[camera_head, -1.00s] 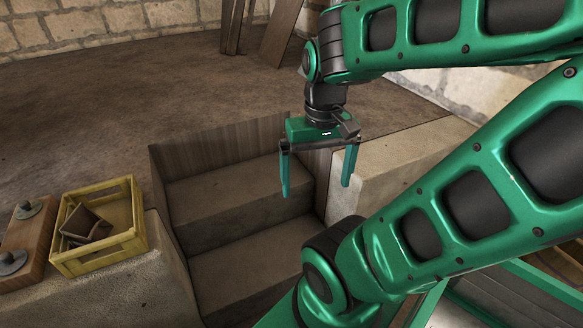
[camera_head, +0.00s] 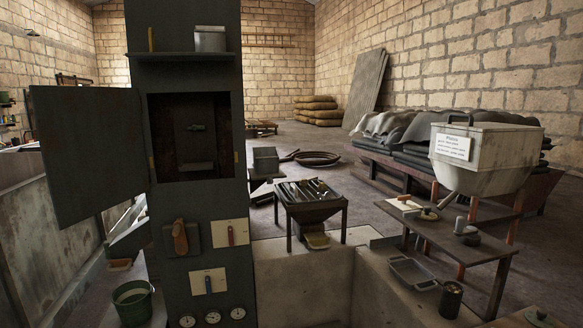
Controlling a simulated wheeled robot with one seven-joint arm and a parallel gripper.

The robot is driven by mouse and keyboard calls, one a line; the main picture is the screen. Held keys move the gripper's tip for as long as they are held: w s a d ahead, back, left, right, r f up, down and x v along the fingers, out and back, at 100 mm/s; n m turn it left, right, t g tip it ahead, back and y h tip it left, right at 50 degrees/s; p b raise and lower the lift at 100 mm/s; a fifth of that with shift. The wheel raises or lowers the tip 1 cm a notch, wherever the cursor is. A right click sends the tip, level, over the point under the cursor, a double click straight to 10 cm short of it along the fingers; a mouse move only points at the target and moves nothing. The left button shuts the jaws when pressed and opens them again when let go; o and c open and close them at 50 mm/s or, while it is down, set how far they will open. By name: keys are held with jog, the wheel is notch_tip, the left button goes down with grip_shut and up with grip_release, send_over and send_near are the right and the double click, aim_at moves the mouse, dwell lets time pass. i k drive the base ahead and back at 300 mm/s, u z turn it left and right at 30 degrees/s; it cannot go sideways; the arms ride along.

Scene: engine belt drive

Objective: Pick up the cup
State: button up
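My gripper is not in the current head view. No thing is plainly a cup. A small dark cylinder (camera_head: 451,299), which may be a cup or a can, stands upright at the lower right, beside a grey tray (camera_head: 414,272). A grey metal pot (camera_head: 210,39) sits on the shelf at the top of the dark cabinet. I cannot tell if either is the cup.
The dark cabinet (camera_head: 200,240) has its door (camera_head: 87,150) open to the left. A green bucket (camera_head: 133,303) stands at the lower left. A low table (camera_head: 450,238) with small items stands at the right, under a large grey hopper (camera_head: 490,155).

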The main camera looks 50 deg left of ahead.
aim_at(266, 159)
jog(key=u, duration=2.8)
jog(key=i, duration=1.95)
jog(key=z, duration=0.55)
